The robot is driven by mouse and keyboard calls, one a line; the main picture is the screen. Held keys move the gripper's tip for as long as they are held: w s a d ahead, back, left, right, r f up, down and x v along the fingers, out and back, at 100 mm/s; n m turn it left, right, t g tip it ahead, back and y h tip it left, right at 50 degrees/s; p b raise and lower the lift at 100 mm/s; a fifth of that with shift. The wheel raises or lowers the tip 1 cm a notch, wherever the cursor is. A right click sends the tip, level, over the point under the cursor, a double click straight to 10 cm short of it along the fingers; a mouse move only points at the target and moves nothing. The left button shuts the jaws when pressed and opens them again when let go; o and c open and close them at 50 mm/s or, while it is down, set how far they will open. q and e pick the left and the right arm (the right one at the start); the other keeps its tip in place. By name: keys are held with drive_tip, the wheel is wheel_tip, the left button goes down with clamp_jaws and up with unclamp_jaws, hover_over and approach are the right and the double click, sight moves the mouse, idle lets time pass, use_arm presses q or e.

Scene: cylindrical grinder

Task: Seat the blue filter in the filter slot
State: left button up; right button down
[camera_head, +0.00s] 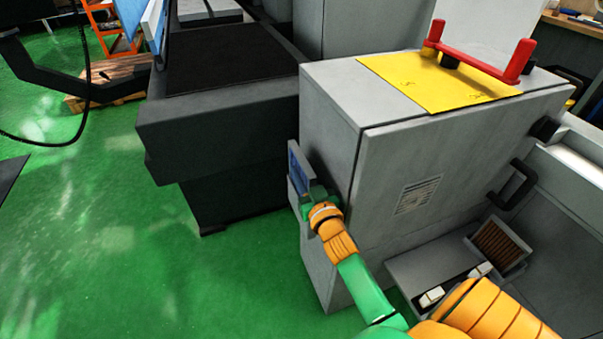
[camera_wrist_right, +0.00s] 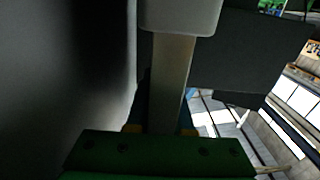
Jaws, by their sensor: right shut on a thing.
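The blue filter (camera_head: 297,168) is a thin panel with a blue face and grey edge. It is upright, close against the left side of the grey cabinet (camera_head: 330,110); I cannot tell whether it touches. My right gripper (camera_head: 313,196) is shut on it from the near side, its arm reaching in from the lower right. In the right wrist view, a pale grey upright bar (camera_wrist_right: 170,75) with a wider top rises from between the fingers; it seems to be part of the held filter. The filter slot cannot be made out. My left gripper is out of view.
A yellow plate (camera_head: 440,82) with a red handle (camera_head: 480,58) lies on the cabinet top. A black handle (camera_head: 515,185) and a brown finned part (camera_head: 500,243) are at right. A dark machine bed (camera_head: 225,120) stands at left.

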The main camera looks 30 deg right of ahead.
drive_tip(key=shift+f+b, duration=2.4)
drive_tip(key=shift+f, duration=0.45)
drive_tip(key=c, duration=0.7)
unclamp_jaws()
drive_tip(key=v, duration=0.7)
drive_tip(key=shift+p, duration=0.35)
drive_tip(key=shift+s, duration=0.1)
